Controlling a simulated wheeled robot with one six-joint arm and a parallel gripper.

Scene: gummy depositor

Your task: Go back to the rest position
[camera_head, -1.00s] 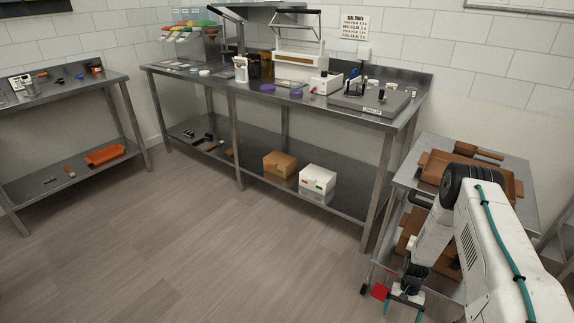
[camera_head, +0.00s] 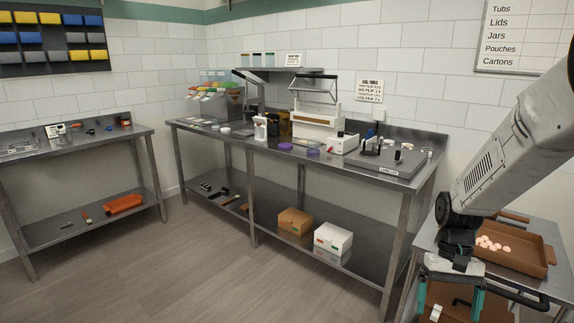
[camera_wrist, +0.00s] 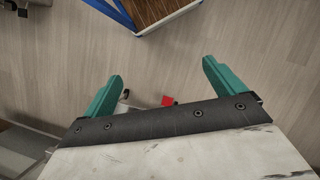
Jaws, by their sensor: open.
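My gripper (camera_head: 450,298) hangs pointing down at the lower right of the head view, in front of the cart. In the wrist view my gripper (camera_wrist: 163,70) has its two teal fingers spread wide, with nothing between the tips but floor seen below. My white arm (camera_head: 525,140) comes in from the right edge, folded with the wrist below it. A small red piece (camera_wrist: 168,101) shows between the fingers near the palm; I cannot tell what it belongs to.
A metal cart (camera_head: 430,238) holding a brown tray (camera_head: 528,262) with several pinkish round pieces stands close behind my gripper. A long steel bench (camera_head: 330,165) with equipment is along the wall. Another bench (camera_head: 85,147) is at left. The floor (camera_head: 190,285) between is clear.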

